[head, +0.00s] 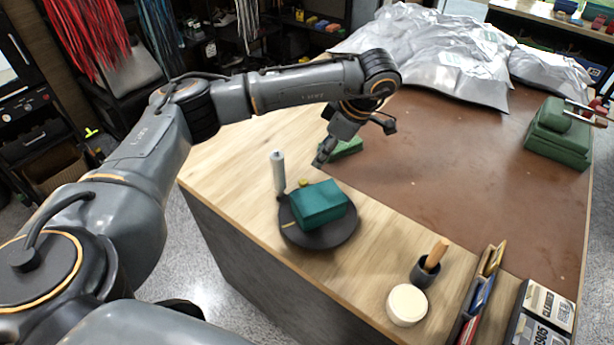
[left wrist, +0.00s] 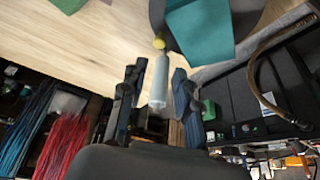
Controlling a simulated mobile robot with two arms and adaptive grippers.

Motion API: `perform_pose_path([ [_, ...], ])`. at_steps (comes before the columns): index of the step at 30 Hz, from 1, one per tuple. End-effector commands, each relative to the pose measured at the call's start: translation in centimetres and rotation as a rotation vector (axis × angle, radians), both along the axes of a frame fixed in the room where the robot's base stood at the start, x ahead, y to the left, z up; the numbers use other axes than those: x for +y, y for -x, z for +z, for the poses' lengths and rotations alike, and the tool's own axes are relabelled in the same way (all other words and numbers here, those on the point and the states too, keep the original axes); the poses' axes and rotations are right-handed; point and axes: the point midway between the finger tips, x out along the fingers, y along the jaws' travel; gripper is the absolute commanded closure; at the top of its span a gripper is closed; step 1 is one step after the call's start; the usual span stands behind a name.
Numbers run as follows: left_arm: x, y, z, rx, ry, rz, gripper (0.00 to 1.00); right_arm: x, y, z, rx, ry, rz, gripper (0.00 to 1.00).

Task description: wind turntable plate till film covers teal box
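The teal box (head: 318,204) sits on the dark round turntable plate (head: 318,238) near the table's left corner. I see no film over its visible faces. A pale upright roll (head: 278,172), perhaps the film, stands at the plate's left rim, with a small yellow knob (head: 303,183) near it. My left gripper (head: 323,154) hangs above and behind the box, apart from it. In the left wrist view its fingers (left wrist: 157,76) are spread and the pale roll (left wrist: 160,84) shows between them, apparently farther off and untouched. My right gripper is out of view.
A green object (head: 347,148) lies partly hidden behind my left gripper. A cup with a wooden-handled tool (head: 427,269) and a round cream jar (head: 407,305) stand at front right. Silver crumpled sheets (head: 430,50) and green blocks (head: 560,135) lie farther back. The brown mat's middle is clear.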

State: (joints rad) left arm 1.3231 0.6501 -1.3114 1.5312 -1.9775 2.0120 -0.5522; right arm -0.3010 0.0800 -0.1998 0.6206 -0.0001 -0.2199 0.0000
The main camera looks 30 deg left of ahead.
Motion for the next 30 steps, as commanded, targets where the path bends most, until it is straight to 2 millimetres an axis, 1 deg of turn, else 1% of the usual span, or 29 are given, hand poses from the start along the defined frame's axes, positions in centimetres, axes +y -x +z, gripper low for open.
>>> perform_pose_path([
  [1, 0.3, 0.2, -1.2, 0.006, 0.003, 0.002, 0.69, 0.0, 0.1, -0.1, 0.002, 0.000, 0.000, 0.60],
  [3, 0.9, 0.4, -2.5, 0.006, 0.003, 0.002, 0.69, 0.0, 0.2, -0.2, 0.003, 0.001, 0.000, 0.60],
  [9, 2.3, 0.7, -6.1, 0.005, 0.004, 0.002, 0.69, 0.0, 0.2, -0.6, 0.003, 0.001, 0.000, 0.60],
  [13, 3.1, 0.9, -8.0, 0.005, 0.004, 0.004, 0.69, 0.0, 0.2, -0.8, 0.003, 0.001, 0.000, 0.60],
  [15, 3.5, 0.9, -8.5, 0.004, 0.002, 0.003, 0.69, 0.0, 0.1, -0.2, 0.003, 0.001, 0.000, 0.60],
  [21, 4.0, 1.0, -9.9, 0.001, 0.002, 0.001, 0.69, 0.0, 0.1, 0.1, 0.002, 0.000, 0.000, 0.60],
  [29, 4.0, 1.0, -10.1, 0.000, 0.003, 0.000, 0.69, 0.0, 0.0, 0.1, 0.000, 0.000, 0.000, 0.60],
  [30, 4.0, 1.0, -10.1, 0.000, 0.003, 0.000, 0.71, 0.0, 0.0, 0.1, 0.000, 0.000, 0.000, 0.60],
])
